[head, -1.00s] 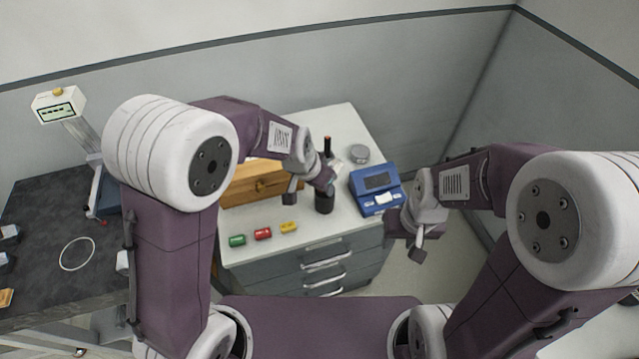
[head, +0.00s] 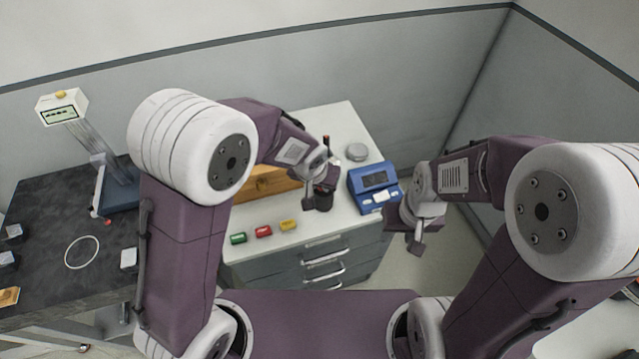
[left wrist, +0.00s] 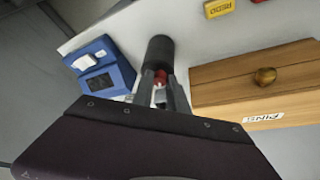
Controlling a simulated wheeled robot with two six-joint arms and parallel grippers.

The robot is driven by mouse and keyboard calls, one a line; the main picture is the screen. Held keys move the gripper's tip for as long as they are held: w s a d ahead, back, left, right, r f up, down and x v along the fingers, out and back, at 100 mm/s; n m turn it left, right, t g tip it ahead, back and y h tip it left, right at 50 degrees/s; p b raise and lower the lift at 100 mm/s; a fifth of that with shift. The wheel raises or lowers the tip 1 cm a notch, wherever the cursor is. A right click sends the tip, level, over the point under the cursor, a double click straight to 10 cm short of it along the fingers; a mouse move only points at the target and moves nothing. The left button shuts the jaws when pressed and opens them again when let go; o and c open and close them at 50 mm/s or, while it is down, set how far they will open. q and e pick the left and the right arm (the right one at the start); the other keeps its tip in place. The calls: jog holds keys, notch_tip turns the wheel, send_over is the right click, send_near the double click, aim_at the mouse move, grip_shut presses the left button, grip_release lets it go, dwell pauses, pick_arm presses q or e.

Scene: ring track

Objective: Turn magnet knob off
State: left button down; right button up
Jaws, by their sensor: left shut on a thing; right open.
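A black cylinder (head: 323,201) stands on the white top of the grey drawer cabinet, and it also shows in the left wrist view (left wrist: 160,52). My left gripper (head: 318,188) is at the cylinder's upper part. In the left wrist view, its two fingers (left wrist: 161,92) are shut on a small red part (left wrist: 160,77) at the cylinder's end. I cannot tell any off marking on it. A dark rod with a red top (head: 326,141) shows just behind the gripper. My right gripper (head: 418,243) is open and empty, in front of the cabinet's right side.
A blue device (head: 374,187) is right of the cylinder, with a round grey tin (head: 357,152) behind. A wooden box (head: 262,183) is left. Green (head: 238,238), red (head: 264,231) and yellow (head: 288,225) blocks lie in front. A dark table (head: 45,215) holds a white ring (head: 82,252).

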dwell(0.9)
pick_arm(q)
jog(key=c, duration=1.3)
grip_release()
jog(key=v, duration=0.9)
jog(key=shift+p, duration=0.4)
